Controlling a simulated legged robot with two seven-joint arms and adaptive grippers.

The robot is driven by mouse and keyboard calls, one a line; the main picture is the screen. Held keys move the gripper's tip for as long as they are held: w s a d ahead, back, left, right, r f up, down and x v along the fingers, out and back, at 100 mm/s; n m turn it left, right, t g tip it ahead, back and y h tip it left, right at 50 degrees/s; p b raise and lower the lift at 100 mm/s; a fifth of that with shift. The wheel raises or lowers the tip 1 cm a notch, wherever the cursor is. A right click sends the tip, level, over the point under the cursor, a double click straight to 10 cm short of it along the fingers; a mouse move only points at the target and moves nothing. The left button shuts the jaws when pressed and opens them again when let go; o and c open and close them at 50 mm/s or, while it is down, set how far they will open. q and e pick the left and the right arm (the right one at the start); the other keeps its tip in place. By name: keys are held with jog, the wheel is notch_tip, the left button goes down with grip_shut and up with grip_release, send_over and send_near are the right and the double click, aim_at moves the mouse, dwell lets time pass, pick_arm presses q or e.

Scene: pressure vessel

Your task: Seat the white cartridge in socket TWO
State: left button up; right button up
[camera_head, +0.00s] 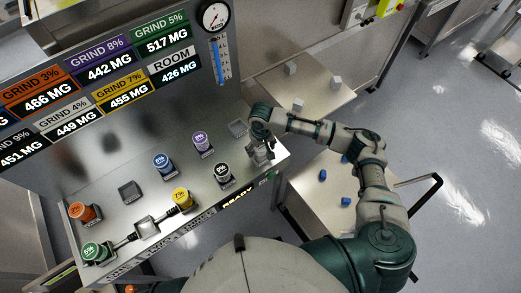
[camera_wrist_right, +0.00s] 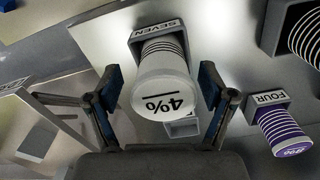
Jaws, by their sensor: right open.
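My right gripper (camera_wrist_right: 160,88) is open, with one finger on each side of the cartridge; a gap shows on the left, a smaller one on the right. In the head view the right gripper (camera_head: 260,152) is at the right end of the sloped panel and largely covers the cartridge. I cannot read which is TWO. My left gripper is not in view.
Other cartridges stand on the panel: orange (camera_head: 85,212), green (camera_head: 97,250), blue (camera_head: 165,163), yellow (camera_head: 182,199), black-topped (camera_head: 222,172) and purple (camera_head: 202,141). The purple one (camera_wrist_right: 285,135) sits close by in socket FOUR. A side table (camera_head: 320,205) holds small blue pieces.

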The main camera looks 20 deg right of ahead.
notch_tip(320, 180, down, 2)
jog(key=shift+a+f, duration=0.1)
jog(key=shift+a, duration=0.15)
jog(key=c, duration=1.5)
jog(key=shift+r, duration=0.25)
